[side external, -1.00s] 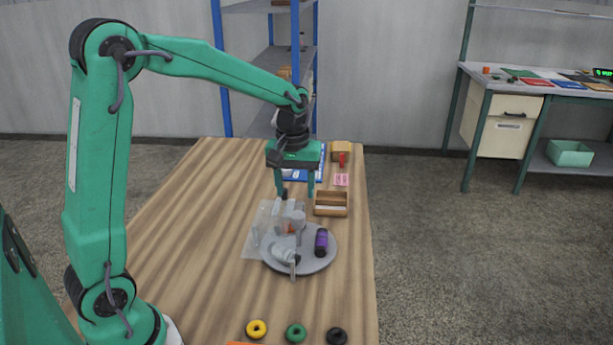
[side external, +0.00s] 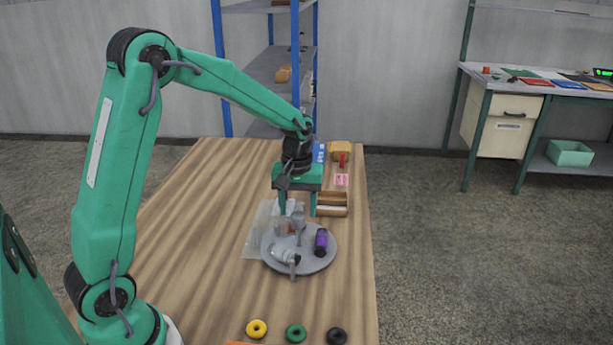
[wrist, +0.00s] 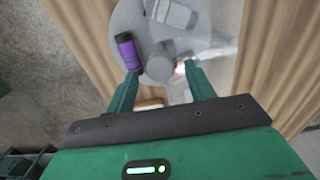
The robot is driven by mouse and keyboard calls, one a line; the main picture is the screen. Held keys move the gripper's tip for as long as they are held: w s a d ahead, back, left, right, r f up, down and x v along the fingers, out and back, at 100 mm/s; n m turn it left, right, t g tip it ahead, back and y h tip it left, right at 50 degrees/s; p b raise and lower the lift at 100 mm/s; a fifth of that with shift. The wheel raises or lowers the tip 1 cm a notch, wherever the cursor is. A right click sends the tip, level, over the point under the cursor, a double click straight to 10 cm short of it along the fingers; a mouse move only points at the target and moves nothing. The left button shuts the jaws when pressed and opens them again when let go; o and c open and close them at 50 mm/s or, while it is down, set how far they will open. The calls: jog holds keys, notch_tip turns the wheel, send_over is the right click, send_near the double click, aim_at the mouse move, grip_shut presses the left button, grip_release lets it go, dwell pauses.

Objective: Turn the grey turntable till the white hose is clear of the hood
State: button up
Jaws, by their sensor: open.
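The round grey turntable (side external: 318,264) lies on the wooden table; it also fills the top of the wrist view (wrist: 128,18). A white, hose-like piece (side external: 284,254) lies at its near left side, and a pale piece (wrist: 176,12) shows at the top of the wrist view. A grey upright piece (side external: 299,222) stands on the turntable. The clear hood (side external: 260,232) covers the turntable's left part; I cannot tell how far it covers the white piece. My gripper (side external: 298,211) is open, pointing down, its fingertips on either side of the grey upright piece in the wrist view (wrist: 162,66). Contact is unclear.
A purple cylinder (side external: 321,242) stands on the turntable's right side, close to one finger. A wooden tray (side external: 333,209) is just behind. Yellow (side external: 256,329), green (side external: 296,333) and black (side external: 336,336) rings lie at the front. The table's left is clear.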

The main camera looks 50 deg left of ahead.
aim_at(298, 231)
jog(key=shift+f, duration=1.5)
grip_shut()
